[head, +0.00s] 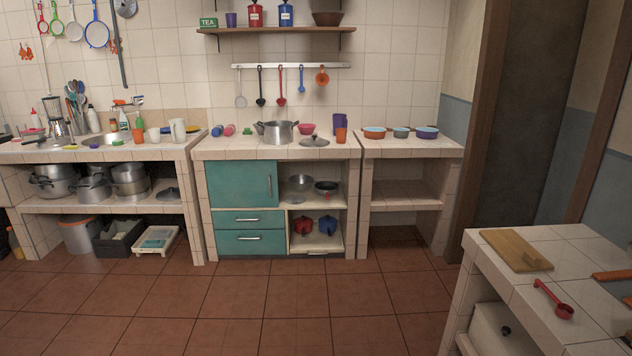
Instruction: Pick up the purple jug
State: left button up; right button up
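A purple vessel (340,120), which looks like the jug, stands upright at the right end of the middle tiled counter (235,150). An orange cup (341,135) stands in front of it and hides its lower part. A smaller purple cup (231,19) stands on the wall shelf. Neither of my grippers shows in the head view.
A steel pot (275,131), a pink bowl (306,129) and a pot lid (314,141) share the middle counter. Several bowls (426,132) stand on the right counter. A nearer tiled counter (550,245) fills the lower right. The red floor (220,305) is clear.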

aim_at(338, 120)
jog(key=i, duration=1.9)
